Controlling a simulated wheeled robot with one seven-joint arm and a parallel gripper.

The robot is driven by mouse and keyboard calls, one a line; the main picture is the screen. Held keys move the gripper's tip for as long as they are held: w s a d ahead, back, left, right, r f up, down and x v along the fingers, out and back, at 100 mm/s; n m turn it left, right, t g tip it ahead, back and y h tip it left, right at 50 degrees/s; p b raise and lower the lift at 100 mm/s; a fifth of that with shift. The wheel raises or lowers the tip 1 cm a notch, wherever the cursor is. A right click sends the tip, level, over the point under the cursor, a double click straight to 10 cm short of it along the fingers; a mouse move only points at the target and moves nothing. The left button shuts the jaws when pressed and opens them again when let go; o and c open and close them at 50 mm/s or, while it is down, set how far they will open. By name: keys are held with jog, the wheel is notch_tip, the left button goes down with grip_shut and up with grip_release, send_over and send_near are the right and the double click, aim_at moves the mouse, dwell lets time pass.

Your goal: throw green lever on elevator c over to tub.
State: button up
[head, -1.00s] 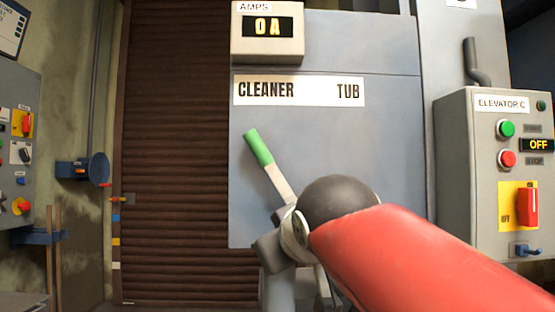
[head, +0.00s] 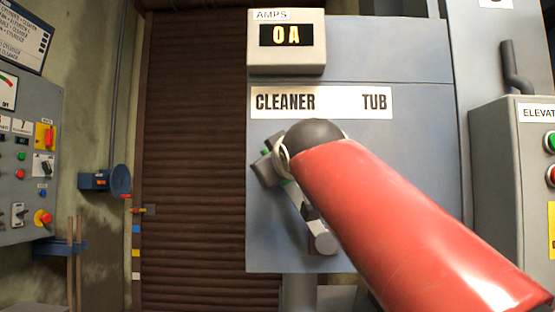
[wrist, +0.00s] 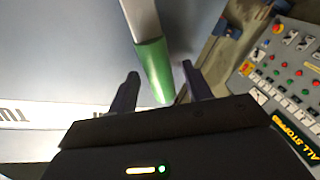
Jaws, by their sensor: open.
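The lever has a pale metal bar (head: 297,202) and a green grip. It leans up and left from its pivot (head: 322,241), toward the CLEANER side of the CLEANER / TUB label (head: 321,103). My gripper (head: 268,165) is at the lever's upper end and hides most of the grip in the head view. In the wrist view, the green grip (wrist: 154,66) lies between the two open fingers of my gripper (wrist: 160,70), with a gap on each side. The elevator C box (head: 500,190) stands at the right, partly cut off.
An amps display (head: 286,42) reading 0 A sits above the label. A brown shutter (head: 195,150) is left of the lever's grey panel. A control panel (head: 28,160) with several buttons is at the far left, and also shows in the wrist view (wrist: 285,85).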

jog(key=shift+w, duration=0.2)
jog(key=shift+c, duration=0.2)
grip_shut()
jog(key=shift+r, duration=0.1)
